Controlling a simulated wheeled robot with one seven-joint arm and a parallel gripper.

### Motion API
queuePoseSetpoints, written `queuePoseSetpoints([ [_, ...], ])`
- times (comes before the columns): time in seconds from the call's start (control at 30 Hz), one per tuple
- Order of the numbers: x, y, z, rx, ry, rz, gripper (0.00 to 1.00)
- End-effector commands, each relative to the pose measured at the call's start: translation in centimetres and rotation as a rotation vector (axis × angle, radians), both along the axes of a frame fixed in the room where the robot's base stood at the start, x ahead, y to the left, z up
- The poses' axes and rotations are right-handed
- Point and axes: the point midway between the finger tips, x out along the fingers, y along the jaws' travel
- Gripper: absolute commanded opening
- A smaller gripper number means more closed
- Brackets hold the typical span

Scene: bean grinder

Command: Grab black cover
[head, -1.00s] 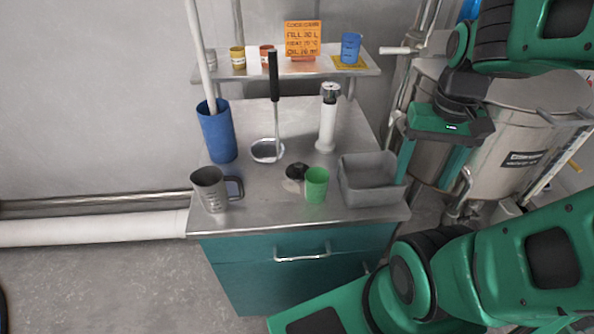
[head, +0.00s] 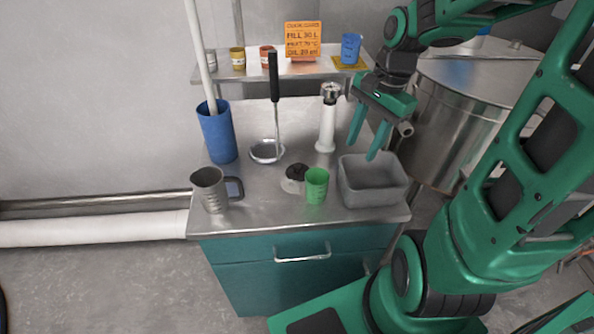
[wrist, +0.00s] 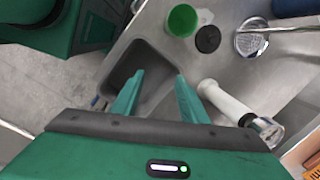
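The black cover (head: 296,172) is a small dark round disc lying on the metal cabinet top, just left of and partly behind the green cup (head: 316,186). It also shows in the wrist view (wrist: 208,39), beside the green cup (wrist: 182,20). A pale round patch lies by it in the head view. My gripper (head: 363,150) is open and empty, fingers pointing down, above the right part of the top near the grey bin. In the wrist view the fingers (wrist: 157,84) are spread over the bin's edge, well apart from the cover.
The white grinder (head: 327,122) stands upright close left of my gripper. The grey bin (head: 372,195) is at the right edge. A ladle (head: 268,152), blue holder (head: 217,135) and metal jug (head: 210,192) stand farther left. A shelf with small cups is behind.

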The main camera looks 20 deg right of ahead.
Motion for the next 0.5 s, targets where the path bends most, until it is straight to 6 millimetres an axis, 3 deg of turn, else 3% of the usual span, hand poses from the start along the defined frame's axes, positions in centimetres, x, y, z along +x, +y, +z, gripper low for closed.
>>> queuePoseSetpoints([
  [0.2, 5.3, 3.5, -1.3, 0.151, 0.037, -0.294, 0.4],
  [0.5, 8.6, 6.5, -1.7, 0.285, 0.096, -0.515, 0.4],
])
